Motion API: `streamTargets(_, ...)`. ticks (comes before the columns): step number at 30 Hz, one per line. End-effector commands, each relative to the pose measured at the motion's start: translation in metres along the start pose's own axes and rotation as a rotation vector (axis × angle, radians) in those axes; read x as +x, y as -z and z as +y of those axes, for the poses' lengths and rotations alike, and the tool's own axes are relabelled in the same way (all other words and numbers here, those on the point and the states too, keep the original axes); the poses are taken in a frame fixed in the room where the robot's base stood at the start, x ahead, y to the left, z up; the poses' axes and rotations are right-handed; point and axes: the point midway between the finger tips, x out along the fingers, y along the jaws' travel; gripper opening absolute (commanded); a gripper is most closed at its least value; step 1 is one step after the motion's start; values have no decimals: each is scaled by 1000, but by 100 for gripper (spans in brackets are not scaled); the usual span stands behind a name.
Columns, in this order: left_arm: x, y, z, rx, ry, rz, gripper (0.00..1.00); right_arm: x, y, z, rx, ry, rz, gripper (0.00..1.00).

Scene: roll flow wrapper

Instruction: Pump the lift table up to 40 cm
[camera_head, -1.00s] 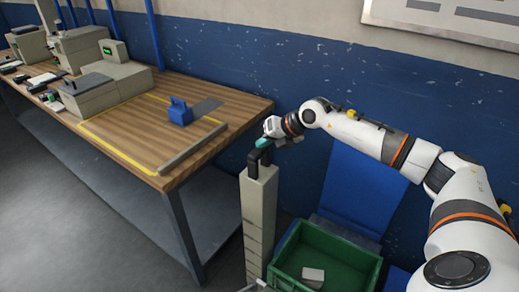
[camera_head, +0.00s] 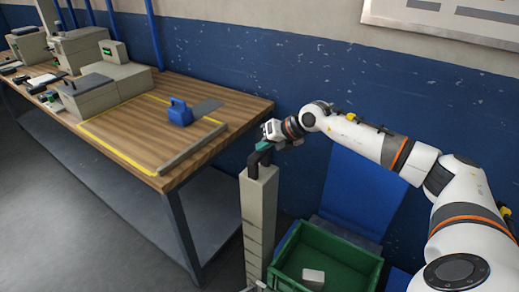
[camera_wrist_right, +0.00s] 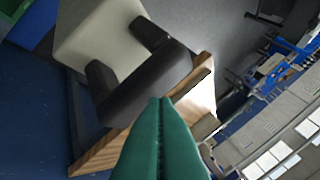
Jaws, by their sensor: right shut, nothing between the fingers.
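A beige column (camera_head: 260,215) stands right of the bench, with a black handle (camera_head: 256,157) on top. The handle is a bar on two short posts, clear in the right wrist view (camera_wrist_right: 145,88). My right gripper (camera_head: 264,145) is just above the handle. Its green fingers (camera_wrist_right: 160,102) are shut together and empty, with tips at the bar's near edge; I cannot tell whether they touch it. The lift table's platform is not clearly visible. My left gripper is not in view.
A green crate (camera_head: 352,255) with a small pale block (camera_head: 313,276) inside stands right of the column. A blue panel (camera_head: 358,195) is behind it. The wooden bench (camera_head: 230,100) at left carries a blue object (camera_head: 180,112) and grey machines (camera_head: 95,92). Floor at lower left is clear.

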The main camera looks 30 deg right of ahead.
Motion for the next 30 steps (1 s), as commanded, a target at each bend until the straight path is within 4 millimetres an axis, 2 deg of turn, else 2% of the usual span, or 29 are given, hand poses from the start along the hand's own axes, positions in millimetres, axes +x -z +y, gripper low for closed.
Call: streamTargets(30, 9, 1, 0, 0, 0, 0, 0, 10, -8, 7, 1, -1, -4, 0)
